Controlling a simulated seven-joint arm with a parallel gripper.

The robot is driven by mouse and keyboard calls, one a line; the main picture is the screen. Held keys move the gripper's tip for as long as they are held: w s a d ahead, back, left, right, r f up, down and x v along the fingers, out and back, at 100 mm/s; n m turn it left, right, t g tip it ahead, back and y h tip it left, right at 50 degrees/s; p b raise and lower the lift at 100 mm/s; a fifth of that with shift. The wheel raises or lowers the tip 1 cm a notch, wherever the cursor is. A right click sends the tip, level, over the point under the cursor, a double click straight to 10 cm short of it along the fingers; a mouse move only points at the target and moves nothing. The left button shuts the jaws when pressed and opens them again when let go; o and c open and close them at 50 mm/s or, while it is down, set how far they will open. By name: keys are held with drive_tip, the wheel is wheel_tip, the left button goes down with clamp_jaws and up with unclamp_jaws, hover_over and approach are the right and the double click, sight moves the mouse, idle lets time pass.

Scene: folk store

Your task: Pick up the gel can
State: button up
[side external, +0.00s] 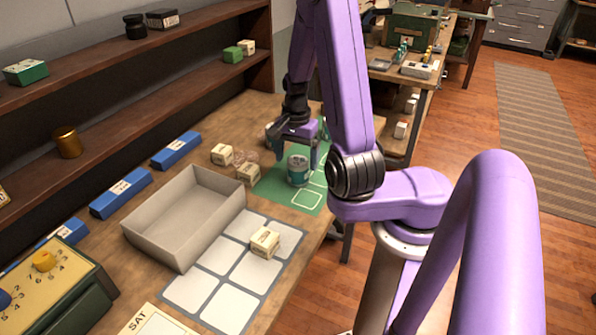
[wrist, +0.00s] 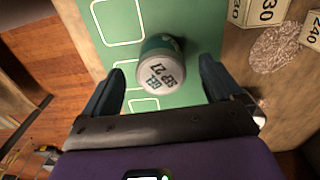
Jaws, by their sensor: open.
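The gel can (side external: 298,170) is a small round can with a teal side and a pale lid. It stands on the green mat (side external: 271,190). In the wrist view the can (wrist: 160,68) shows its lid with dark markings, between and a little ahead of my two fingers. My gripper (wrist: 160,88) is open, with one finger on each side of the can and a visible gap to both. In the side view my gripper (side external: 297,150) is close above and around the can; the arm partly hides that area.
An open grey box (side external: 184,250) stands left of the mat. Small cream number blocks (side external: 222,154) sit near the mat, and another block (side external: 264,242) lies on the white-squared mat (side external: 228,303). Blue boxes (side external: 120,193) line the shelf foot. A clear glass-like item (wrist: 277,48) lies beside the green mat.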

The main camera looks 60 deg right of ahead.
sight(298, 161)
drive_tip(key=shift+d+f, duration=0.15)
drive_tip(key=shift+f, duration=1.2)
drive_tip(key=shift+d+f, duration=0.15)
drive_tip(key=shift+f, duration=1.15)
drive_tip(key=c, duration=1.2)
drive_tip(key=shift+r, duration=0.15)
